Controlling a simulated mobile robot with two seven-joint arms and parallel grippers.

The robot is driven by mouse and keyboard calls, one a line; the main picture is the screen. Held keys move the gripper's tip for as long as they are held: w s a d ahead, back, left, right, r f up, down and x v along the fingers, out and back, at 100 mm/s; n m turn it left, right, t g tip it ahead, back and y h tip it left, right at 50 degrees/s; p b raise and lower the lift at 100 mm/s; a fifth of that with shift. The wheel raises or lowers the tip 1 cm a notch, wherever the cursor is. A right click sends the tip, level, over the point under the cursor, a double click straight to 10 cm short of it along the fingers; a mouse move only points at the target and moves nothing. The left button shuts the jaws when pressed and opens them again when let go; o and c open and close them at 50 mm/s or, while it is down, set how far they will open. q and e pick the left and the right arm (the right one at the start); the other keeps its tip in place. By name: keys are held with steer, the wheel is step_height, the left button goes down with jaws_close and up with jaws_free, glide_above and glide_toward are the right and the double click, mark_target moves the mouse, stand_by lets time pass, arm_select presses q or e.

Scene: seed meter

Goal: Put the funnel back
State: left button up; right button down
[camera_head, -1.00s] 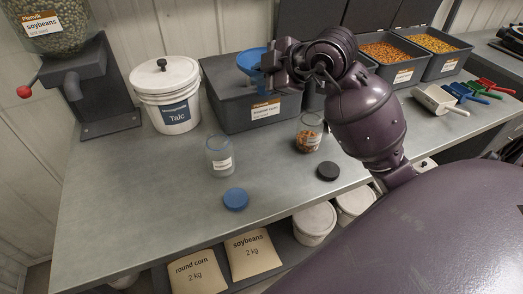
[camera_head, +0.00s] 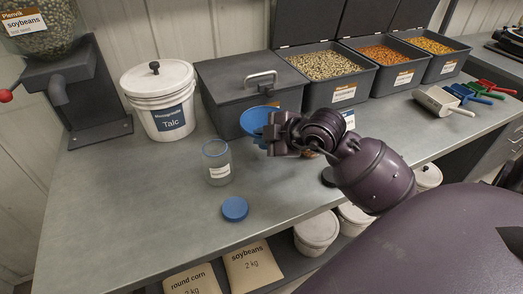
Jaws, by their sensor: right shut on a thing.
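The blue funnel (camera_head: 256,121) is held by my right gripper (camera_head: 270,133), which is shut on it. It hangs above the table in front of the closed grey bin, to the right of the open glass jar. The jar (camera_head: 217,164) stands upright with a white label. My right arm comes in from the right and hides the jar with orange contents behind it. My left gripper is not in view.
A blue lid (camera_head: 235,209) lies on the table (camera_head: 150,215). A white talc bucket (camera_head: 160,104) and a closed grey bin (camera_head: 225,88) stand behind. Open seed bins (camera_head: 325,66) line the back right. Several scoops (camera_head: 445,101) lie at the right. The left front of the table is clear.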

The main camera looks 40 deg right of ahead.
step_height(320, 180, down, 4)
steer(key=shift+r+b, duration=0.2)
steer(key=shift+b, duration=0.25)
steer(key=shift+f, duration=0.3)
steer(key=shift+f, duration=0.1)
steer(key=c, duration=1.2)
jaws_free()
